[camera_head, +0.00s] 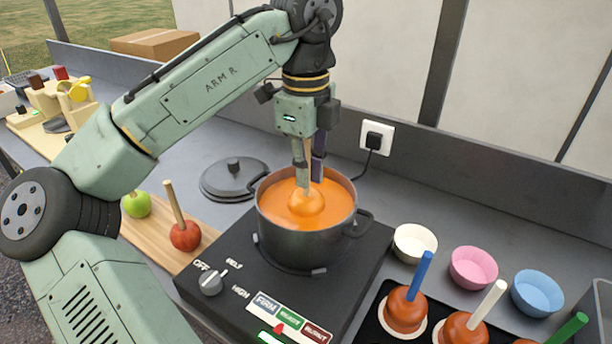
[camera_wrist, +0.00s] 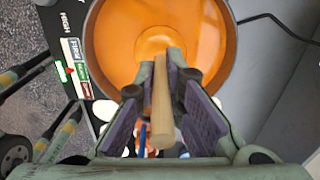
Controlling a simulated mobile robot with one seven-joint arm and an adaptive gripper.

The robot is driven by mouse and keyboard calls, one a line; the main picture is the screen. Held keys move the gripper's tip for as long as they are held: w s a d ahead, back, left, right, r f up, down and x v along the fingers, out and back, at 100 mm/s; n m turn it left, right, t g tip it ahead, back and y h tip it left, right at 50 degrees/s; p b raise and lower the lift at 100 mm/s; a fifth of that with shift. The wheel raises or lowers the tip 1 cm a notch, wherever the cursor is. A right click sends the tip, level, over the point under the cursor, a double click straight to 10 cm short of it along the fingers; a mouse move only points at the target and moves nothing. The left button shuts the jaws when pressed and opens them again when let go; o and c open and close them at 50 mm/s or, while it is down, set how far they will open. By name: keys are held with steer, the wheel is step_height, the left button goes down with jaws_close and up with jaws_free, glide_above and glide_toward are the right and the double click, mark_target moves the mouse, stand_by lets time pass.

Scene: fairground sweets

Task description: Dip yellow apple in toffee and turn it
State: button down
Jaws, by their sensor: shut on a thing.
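My gripper (camera_head: 310,165) is above the pot, pointing down. In the wrist view my gripper (camera_wrist: 162,75) is shut on a pale wooden stick (camera_wrist: 162,105). The apple (camera_head: 306,202) on that stick sits partly in the orange toffee (camera_head: 275,205), its top coated orange, so its own yellow colour does not show. The toffee fills much of a dark pot (camera_head: 300,240) with two handles. The pot stands on a black hotplate (camera_head: 240,300) with a knob (camera_head: 210,283). The apple's lower part is hidden in the toffee.
A wooden board (camera_head: 150,236) at left holds a red apple (camera_head: 185,236) with a stick and a green apple (camera_head: 137,204). A pot lid (camera_head: 232,180) lies behind. Coated apples (camera_head: 405,310) with coloured sticks stand front right, near white, pink and blue cups (camera_head: 473,268).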

steer(key=shift+r, duration=2.75)
steer(key=shift+r, duration=3)
steer(key=shift+s+f, duration=0.1)
